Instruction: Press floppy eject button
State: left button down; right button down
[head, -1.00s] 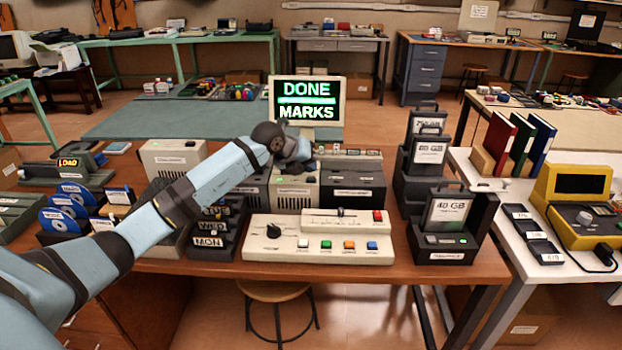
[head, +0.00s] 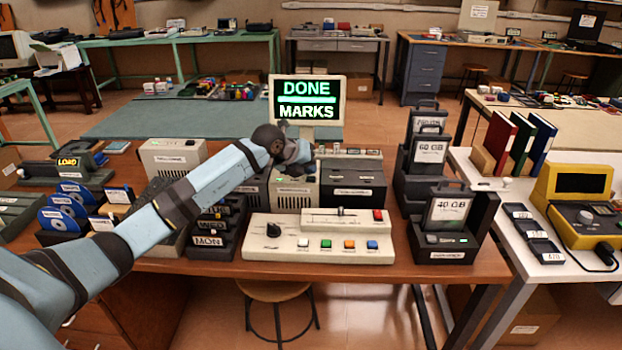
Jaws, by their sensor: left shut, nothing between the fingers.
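My left arm reaches from the left across the desk. My left gripper (head: 304,163) is shut and empty, low over the back of a small beige box (head: 292,194) in the middle of the desk. The gripper and wrist cover part of that box's top, and the fingertips are small and partly hidden. I cannot tell whether they touch it. The box's front label is too small to read, and no floppy eject button can be made out for sure. A dark box (head: 352,185) stands right beside it. My right gripper is not in view.
A beige control panel (head: 318,246) with a knob, slider and coloured buttons lies in front. A monitor (head: 307,101) reading "DONE MARKS" stands behind. Dark labelled trays (head: 208,241) are left, and a 40 GB drive cartridge (head: 446,208) is right.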

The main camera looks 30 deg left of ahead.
aim_at(309, 177)
pick_arm(q)
jog(key=shift+f, duration=0.4)
dwell(0.6)
jog(key=shift+r, duration=0.1)
jog(key=shift+r+p, duration=0.4)
jog(key=shift+r, duration=0.35)
jog(key=shift+r+p, duration=1.65)
jog(key=shift+r, duration=0.9)
jog(key=shift+f, duration=0.1)
